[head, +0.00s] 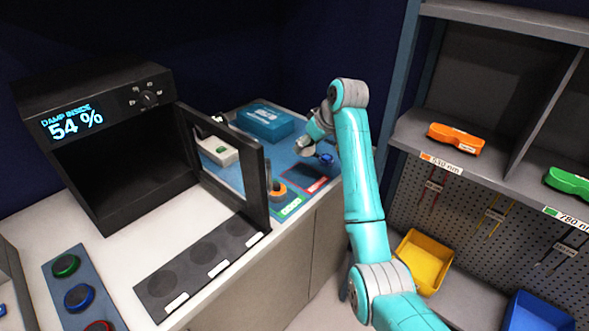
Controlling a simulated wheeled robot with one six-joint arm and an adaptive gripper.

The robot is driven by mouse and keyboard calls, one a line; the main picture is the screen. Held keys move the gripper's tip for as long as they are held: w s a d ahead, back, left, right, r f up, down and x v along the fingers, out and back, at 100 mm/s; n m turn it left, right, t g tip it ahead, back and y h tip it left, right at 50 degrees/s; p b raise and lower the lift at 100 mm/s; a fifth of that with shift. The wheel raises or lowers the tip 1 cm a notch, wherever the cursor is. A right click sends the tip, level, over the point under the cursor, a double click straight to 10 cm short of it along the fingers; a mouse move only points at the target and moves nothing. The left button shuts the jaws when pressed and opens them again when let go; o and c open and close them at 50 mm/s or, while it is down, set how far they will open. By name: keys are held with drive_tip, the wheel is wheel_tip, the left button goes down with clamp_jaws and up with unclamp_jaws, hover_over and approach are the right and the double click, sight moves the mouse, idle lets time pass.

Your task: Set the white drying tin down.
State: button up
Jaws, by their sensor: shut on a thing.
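My gripper (306,146) is at the far end of my teal arm, low over the blue work surface at the back of the counter. It is small in the head view and its fingers are mostly hidden. It is shut on what seems to be the white drying tin, but I cannot separate the tin's outline from the pale wrist parts. I cannot tell whether it touches the surface. A small dark blue round object (325,159) shows just right of the gripper. A red-outlined pad (318,184) lies in front of it.
The black oven (108,90) reads "DAMP INSIDE 54 %"; its glazed door (266,175) stands open. Behind it are a white device (217,151) and teal case (265,121). An orange-and-grey item (278,190) sits near a green-marked pad. A dark three-spot plate (160,283) lies in front.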

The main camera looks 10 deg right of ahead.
sight(301, 174)
drive_tip(key=shift+w+f, duration=0.15)
drive_tip(key=shift+f, duration=0.05)
wheel_tip(301, 174, down, 10)
drive_tip(key=shift+a+r, duration=0.15)
drive_tip(key=shift+r, duration=0.1)
drive_tip(key=shift+f, duration=0.1)
drive_tip(key=o, duration=1.2)
drive_tip(key=shift+c, duration=0.2)
drive_tip(key=v, duration=1.2)
